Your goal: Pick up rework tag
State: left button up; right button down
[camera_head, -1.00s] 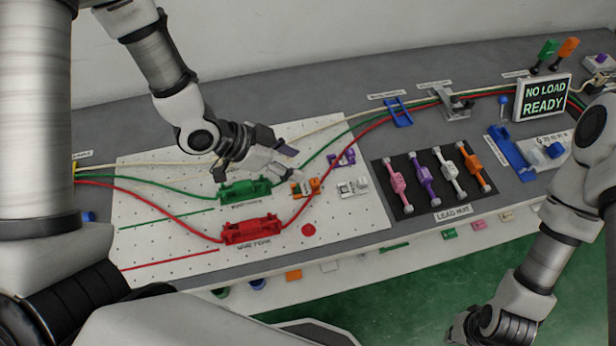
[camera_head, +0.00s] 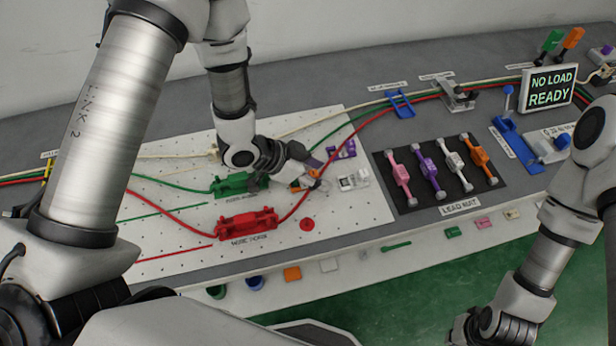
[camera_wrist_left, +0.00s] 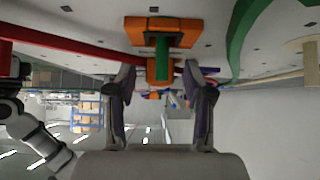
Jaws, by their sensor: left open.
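An orange fixture (camera_head: 310,183) stands on the white pegboard (camera_head: 356,212), partly hidden by my left gripper (camera_head: 310,173). In the left wrist view an orange piece (camera_wrist_left: 155,27) with a green bar (camera_wrist_left: 162,58) in front of it lies ahead, between the lines of the two fingers. The left gripper (camera_wrist_left: 160,78) is open, its fingers apart on either side with nothing clearly held. No readable label marks the rework tag, so I cannot tell for sure which piece it is. My right arm reaches the bottom right of the head view; its fingers are out of frame.
A green fixture (camera_head: 238,184) and a red fixture (camera_head: 246,224) with cables stand close to the left gripper. A purple piece (camera_head: 343,149) and a white piece (camera_head: 354,181) are to its right. A black mat (camera_head: 412,205) holds several coloured leads.

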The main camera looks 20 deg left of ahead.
pick_arm(q)
jog(key=shift+s+r, duration=0.1)
jog(key=c, duration=0.9)
